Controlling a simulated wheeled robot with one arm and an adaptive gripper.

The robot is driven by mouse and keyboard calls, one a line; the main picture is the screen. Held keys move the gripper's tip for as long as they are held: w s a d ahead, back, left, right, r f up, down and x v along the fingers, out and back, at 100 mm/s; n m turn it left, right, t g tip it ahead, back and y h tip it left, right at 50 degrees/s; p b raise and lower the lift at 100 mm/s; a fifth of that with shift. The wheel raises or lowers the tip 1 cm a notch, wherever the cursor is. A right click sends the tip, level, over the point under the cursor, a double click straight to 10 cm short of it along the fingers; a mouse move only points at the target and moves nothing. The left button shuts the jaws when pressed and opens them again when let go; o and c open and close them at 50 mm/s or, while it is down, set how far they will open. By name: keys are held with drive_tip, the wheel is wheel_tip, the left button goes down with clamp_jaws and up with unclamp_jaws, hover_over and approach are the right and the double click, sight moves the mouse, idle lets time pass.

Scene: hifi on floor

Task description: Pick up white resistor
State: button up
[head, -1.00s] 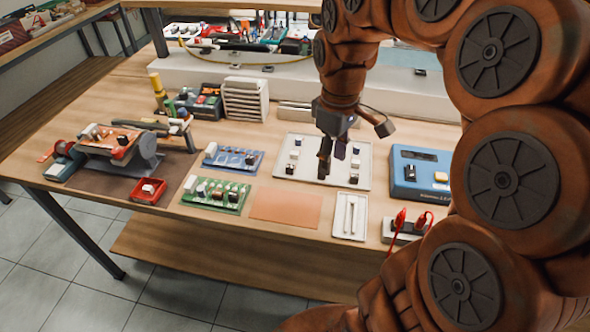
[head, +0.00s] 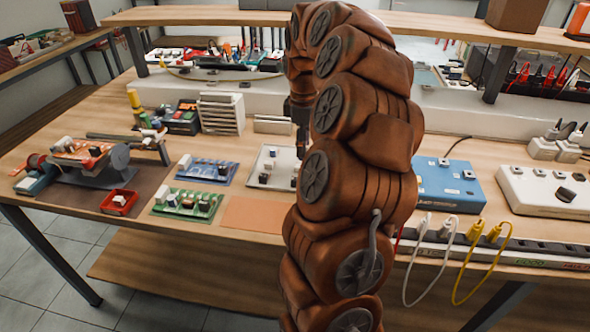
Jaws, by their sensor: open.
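Several small white blocks that could be the white resistor are in view, and I cannot tell which one it is. One white block (head: 273,151) is on the pale tray (head: 283,172) at the middle of the bench, with other small parts near it. Another white block (head: 119,200) sits in the small red bin (head: 131,204) at the left. A white block (head: 186,161) is on the blue board (head: 214,172). My gripper (head: 301,146) is mostly hidden behind my arm, over the right side of the tray. Its fingertips are not clear, and I see nothing held.
A green board (head: 188,204) and a copper-coloured sheet (head: 253,214) lie in front. A blue device (head: 450,186) and a white power strip (head: 548,191) stand to the right, with white and yellow cables at the front edge. White drawers (head: 221,113) stand behind.

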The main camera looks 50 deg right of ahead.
sight(299, 166)
drive_tip(key=shift+a+f, duration=0.15)
drive_tip(key=shift+f, duration=0.4)
drive_tip(key=shift+a+f, duration=0.15)
drive_tip(key=shift+f, duration=0.35)
drive_tip(key=f, duration=0.4)
drive_tip(key=shift+w+a+p, duration=0.1)
drive_tip(key=shift+a+p, duration=0.2)
drive_tip(key=c, duration=0.8)
